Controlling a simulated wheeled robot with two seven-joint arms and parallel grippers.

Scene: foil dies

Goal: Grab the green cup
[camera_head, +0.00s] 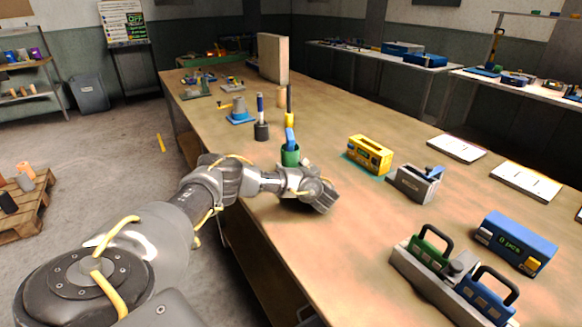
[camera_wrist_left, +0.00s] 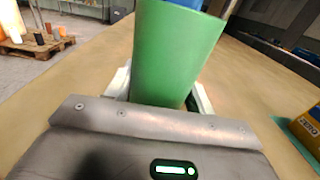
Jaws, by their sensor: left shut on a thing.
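The green cup (camera_head: 290,156) stands on the wooden workbench (camera_head: 322,171) in the head view, with a blue-handled item (camera_head: 290,138) sticking up out of it. My left gripper (camera_head: 297,172) reaches in from the left at the bench's near edge and is right at the cup. In the left wrist view the green cup (camera_wrist_left: 175,55) fills the middle, between the two light fingers (camera_wrist_left: 160,97), which are shut on it. The cup's base is hidden behind the gripper body. My right gripper does not show in either view.
A dark cup (camera_head: 262,132) with a blue tool stands behind. A yellow box (camera_head: 369,154) and a grey metal holder (camera_head: 415,185) lie to the right. A rack with green and blue handled dies (camera_head: 440,280) and a blue counter box (camera_head: 515,243) are at the front right.

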